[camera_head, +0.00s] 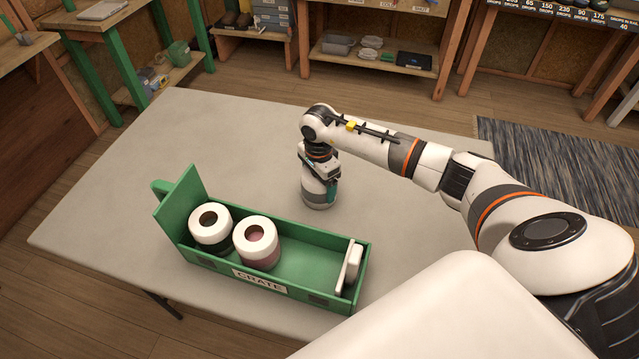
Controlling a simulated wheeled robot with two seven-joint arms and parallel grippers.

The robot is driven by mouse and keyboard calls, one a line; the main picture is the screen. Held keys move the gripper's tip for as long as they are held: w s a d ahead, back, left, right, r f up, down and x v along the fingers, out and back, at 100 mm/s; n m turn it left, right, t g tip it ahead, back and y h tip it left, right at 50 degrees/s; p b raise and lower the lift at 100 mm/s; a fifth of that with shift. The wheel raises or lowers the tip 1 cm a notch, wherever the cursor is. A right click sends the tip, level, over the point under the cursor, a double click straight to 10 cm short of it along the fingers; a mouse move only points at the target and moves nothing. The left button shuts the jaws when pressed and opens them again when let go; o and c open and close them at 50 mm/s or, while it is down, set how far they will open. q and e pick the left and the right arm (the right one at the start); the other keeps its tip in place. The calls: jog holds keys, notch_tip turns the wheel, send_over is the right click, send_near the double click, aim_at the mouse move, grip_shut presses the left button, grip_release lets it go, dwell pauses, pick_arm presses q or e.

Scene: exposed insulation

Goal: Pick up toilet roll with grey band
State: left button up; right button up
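A white cylinder with a grey band (317,198), which looks like the roll with the grey band, stands upright on the grey table behind the crate. My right gripper (319,178) points down at it from above. A dark teal part of the gripper lies along its right side. The fingertips are too small and overlapped to show whether they grip it. My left gripper is not in view.
A green open crate (225,268) holds a roll with a dark band (210,224), a roll with a pinkish band (257,240) and a flat white item (350,262) at its right end. The table (120,220) is otherwise clear. Shelves stand behind.

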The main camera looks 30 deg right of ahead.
jog(key=c, duration=0.5)
